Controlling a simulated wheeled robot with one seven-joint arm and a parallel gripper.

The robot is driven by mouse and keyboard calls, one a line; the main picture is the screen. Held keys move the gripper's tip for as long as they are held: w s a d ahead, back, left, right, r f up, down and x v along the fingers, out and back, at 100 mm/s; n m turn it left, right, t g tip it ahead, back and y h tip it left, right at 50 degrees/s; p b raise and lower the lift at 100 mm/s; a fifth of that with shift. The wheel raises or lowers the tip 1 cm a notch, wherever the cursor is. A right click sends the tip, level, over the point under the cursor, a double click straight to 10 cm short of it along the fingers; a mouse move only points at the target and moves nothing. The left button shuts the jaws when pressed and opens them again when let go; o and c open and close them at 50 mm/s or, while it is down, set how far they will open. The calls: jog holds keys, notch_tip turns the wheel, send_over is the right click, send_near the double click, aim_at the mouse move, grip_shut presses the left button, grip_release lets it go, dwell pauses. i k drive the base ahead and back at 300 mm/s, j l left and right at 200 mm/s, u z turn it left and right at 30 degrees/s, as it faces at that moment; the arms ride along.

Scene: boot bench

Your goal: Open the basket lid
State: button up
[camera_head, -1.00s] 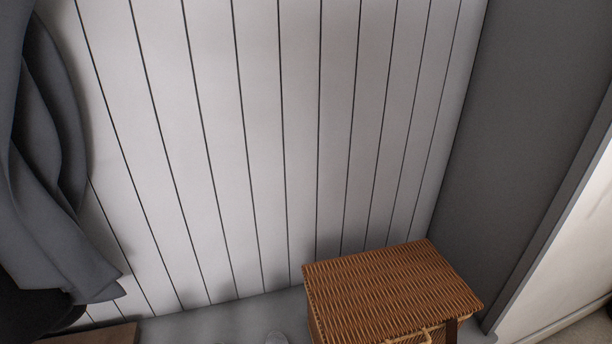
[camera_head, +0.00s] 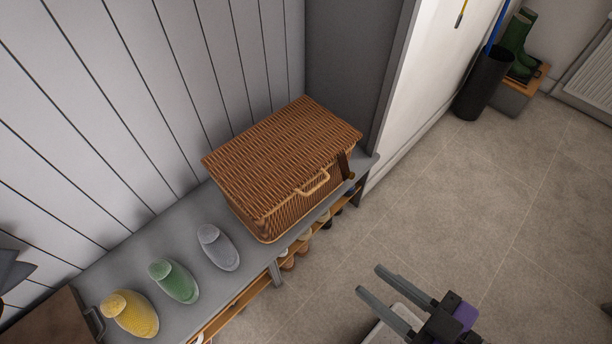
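The brown wicker basket (camera_head: 285,165) stands on the right end of the grey bench, against the panelled wall. Its flat lid (camera_head: 280,150) is down. A light loop handle (camera_head: 313,183) is on the front, and a dark strap (camera_head: 345,166) hangs near the right front corner. My gripper (camera_head: 371,281) is at the lower right, in front of the bench and apart from the basket. Its two grey fingers are spread, with nothing between them.
On the grey bench (camera_head: 185,235) left of the basket stand a grey slipper (camera_head: 218,247), a green one (camera_head: 174,281) and a yellow one (camera_head: 130,313). Shoes sit on the shelf below. A grey partition (camera_head: 345,70) rises right of the basket.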

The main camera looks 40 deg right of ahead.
aim_at(261, 167)
jog(key=i+j+z, duration=0.15)
jog(key=j, duration=0.6)
jog(key=j+z, duration=0.15)
jog(key=j, duration=0.6)
jog(key=z, duration=1.9)
